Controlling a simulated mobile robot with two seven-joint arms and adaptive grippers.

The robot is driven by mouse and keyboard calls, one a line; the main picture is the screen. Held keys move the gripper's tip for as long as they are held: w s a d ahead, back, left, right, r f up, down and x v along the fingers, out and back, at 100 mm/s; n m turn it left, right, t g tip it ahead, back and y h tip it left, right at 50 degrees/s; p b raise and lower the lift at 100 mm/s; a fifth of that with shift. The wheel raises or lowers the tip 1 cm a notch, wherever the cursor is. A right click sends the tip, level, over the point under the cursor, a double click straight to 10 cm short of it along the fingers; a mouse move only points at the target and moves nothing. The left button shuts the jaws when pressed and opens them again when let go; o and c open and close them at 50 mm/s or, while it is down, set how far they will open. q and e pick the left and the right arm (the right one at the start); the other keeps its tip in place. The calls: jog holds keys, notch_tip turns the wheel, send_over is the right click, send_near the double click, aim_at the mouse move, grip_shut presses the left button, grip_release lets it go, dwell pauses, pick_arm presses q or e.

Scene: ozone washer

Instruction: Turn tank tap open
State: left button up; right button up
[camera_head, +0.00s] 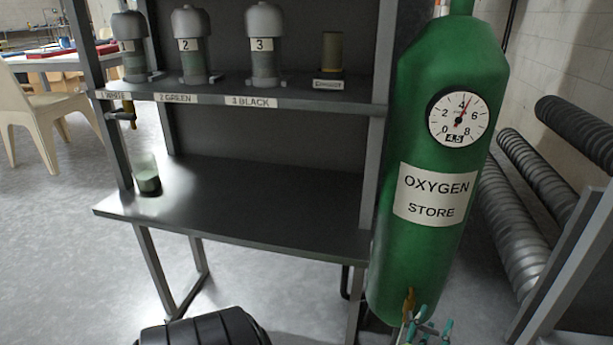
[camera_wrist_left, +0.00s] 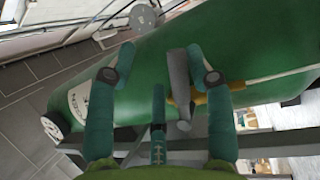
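The green oxygen tank (camera_head: 435,130) stands upright right of the steel bench, labelled OXYGEN STORE. Its round gauge (camera_head: 459,118) shows 4.5. The tank tap shows as a small brass piece (camera_head: 409,303) low on the tank. In the left wrist view it has a grey lever (camera_wrist_left: 180,85) and a brass fitting (camera_wrist_left: 213,97). My left gripper (camera_head: 418,318) is at the tap, at the bottom of the head view. In the wrist view its teal fingers (camera_wrist_left: 160,66) are spread, with the lever between them, nearer the right finger. Contact is unclear. My right gripper is not in view.
The bench (camera_head: 250,205) holds a glass (camera_head: 147,175) with pale contents. A shelf (camera_head: 230,92) above carries several grey-capped containers. Dark ribbed cylinders (camera_head: 520,215) lie right of the tank, behind a grey metal post (camera_head: 568,270).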

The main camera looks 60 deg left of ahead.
pick_arm(q)
jog(key=shift+s+d+f+p, duration=0.1)
jog(key=shift+s+p, duration=0.55)
jog(key=shift+s, duration=0.05)
jog(key=s+d+f+m+g+h+p, duration=0.2)
jog(key=s+d+m+g+h+p, duration=0.65)
jog(key=p, duration=1.45)
jog(key=s+d+r+m+g+h+p, duration=0.1)
jog(key=s+m+g+p, duration=0.4)
jog(key=s+m+p, duration=0.8)
jog(key=s+d+r+p, duration=0.1)
jog(key=s+p, duration=0.3)
jog(key=s, duration=0.7)
jog(key=shift+s+m+g, duration=0.15)
jog(key=shift+m+g, duration=0.2)
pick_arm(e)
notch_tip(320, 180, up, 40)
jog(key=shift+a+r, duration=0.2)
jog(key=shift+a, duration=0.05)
